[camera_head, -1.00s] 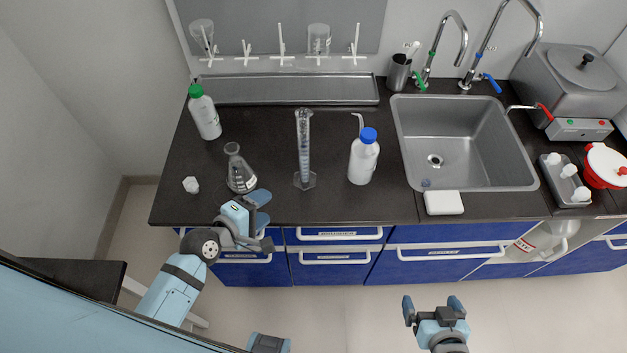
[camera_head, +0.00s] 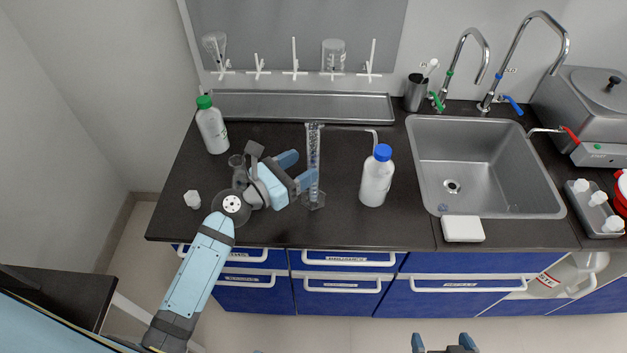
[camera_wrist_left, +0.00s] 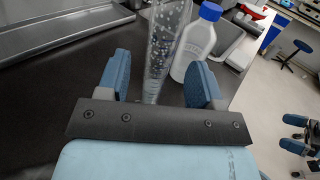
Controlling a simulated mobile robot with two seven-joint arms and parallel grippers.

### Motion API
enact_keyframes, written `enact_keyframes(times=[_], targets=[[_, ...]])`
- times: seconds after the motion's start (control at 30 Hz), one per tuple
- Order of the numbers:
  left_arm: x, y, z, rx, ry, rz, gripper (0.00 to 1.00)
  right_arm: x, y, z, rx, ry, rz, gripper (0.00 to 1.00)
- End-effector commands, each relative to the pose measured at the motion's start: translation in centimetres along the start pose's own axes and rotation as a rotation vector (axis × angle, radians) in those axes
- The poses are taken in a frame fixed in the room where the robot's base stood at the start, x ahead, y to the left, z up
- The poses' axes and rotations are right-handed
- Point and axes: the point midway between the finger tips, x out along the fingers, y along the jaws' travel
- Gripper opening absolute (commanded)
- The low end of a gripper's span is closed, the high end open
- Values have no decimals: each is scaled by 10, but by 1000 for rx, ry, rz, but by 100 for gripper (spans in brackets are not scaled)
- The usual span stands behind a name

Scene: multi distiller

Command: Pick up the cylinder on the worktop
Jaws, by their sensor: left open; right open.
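The cylinder is a tall clear graduated cylinder (camera_head: 313,150) with a hexagonal foot, standing upright on the dark worktop (camera_head: 270,225). My left gripper (camera_head: 300,171) is open at its left side, low on its body. In the left wrist view the cylinder (camera_wrist_left: 164,45) rises beyond and between the two blue fingers of my left gripper (camera_wrist_left: 160,80); I cannot tell whether it is fully between them. My right gripper (camera_head: 445,343) is open and empty at the bottom edge of the head view, in front of the blue drawers.
A blue-capped white bottle (camera_head: 376,178) stands close right of the cylinder. A flask (camera_head: 238,172) is partly hidden behind my left arm. A green-capped bottle (camera_head: 212,128) and small white piece (camera_head: 192,199) are left. A sink (camera_head: 480,165) lies to the right.

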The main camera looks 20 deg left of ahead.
Motion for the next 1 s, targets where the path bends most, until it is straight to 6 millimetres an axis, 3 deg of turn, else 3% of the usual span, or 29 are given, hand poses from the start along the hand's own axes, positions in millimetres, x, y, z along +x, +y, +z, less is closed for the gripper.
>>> enact_keyframes(times=[0.17,0.5,0.77,1.0], targets=[[12,0,0,0,-1,0,60,0,1,2,0,-5,3,99],[56,0,-1,0,0,-1,60,-2,0,-2,0,-5,1,99],[59,0,-2,1,0,0,60,-2,-1,-6,0,2,-1,99],[59,0,-2,1,0,0,7,-2,-1,-6,0,2,-2,99]])
